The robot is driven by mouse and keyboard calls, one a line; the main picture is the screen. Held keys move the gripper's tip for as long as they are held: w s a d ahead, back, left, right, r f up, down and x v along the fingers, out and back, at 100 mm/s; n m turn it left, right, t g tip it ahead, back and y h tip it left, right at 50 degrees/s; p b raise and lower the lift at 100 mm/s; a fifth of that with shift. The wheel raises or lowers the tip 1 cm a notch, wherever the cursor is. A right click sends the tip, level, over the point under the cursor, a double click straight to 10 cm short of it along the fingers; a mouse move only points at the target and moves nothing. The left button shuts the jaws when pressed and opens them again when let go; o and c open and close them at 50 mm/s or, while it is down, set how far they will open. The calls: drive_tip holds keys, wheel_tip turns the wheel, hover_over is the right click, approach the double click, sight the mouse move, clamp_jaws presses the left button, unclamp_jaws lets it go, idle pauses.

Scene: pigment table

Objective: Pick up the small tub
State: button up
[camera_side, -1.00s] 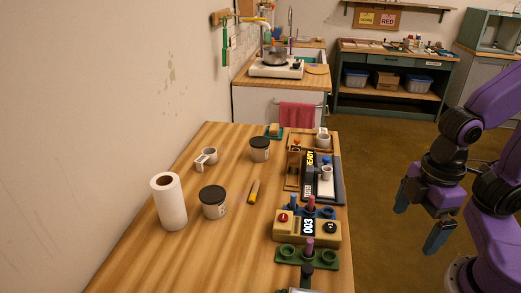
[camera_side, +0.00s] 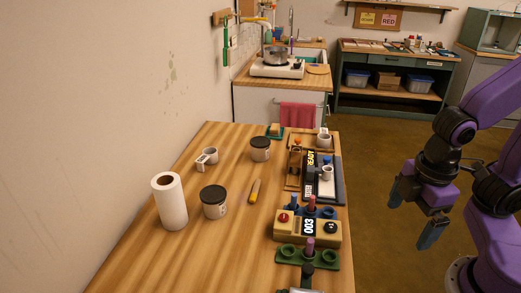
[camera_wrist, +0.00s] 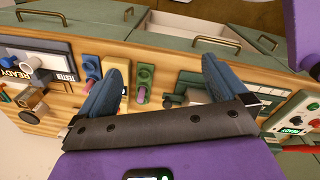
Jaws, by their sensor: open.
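Two pale tubs with dark lids stand upright on the wooden table (camera_side: 150,262). One tub (camera_side: 260,150) is farther back and the other tub (camera_side: 213,204) is nearer, beside the paper roll. I cannot tell for sure which is the small one. My gripper (camera_side: 412,219) is off the table's right side, open and empty, well apart from both tubs.
The tester (camera_side: 309,175), a beige box (camera_side: 283,229) and a green peg block (camera_side: 287,255) line the right edge.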

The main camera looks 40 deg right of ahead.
drive_tip(key=w+d+f+n+t+h, duration=0.15)
drive_tip(key=w+n+t+h, duration=0.65)
drive_tip(key=w, duration=2)
drive_tip(key=n+t+y, duration=0.3)
drive_tip(key=n+t, duration=0.1)
drive_tip(key=n, duration=0.6)
approach(262, 144)
drive_tip(key=shift+n, duration=0.3)
drive_tip(key=x, duration=0.7)
drive_tip(key=shift+d+r, duration=0.15)
drive_tip(key=shift+r, duration=0.2)
drive_tip(key=shift+f+x, duration=0.2)
drive_tip(key=shift+x, duration=0.75)
drive_tip(key=shift+f+x, duration=0.15)
drive_tip(key=shift+x, duration=0.8)
drive_tip(key=shift+w+f, duration=0.2)
drive_tip(key=shift+w, duration=0.4)
drive_tip(key=shift+c, duration=0.3)
drive_tip(key=c, duration=1)
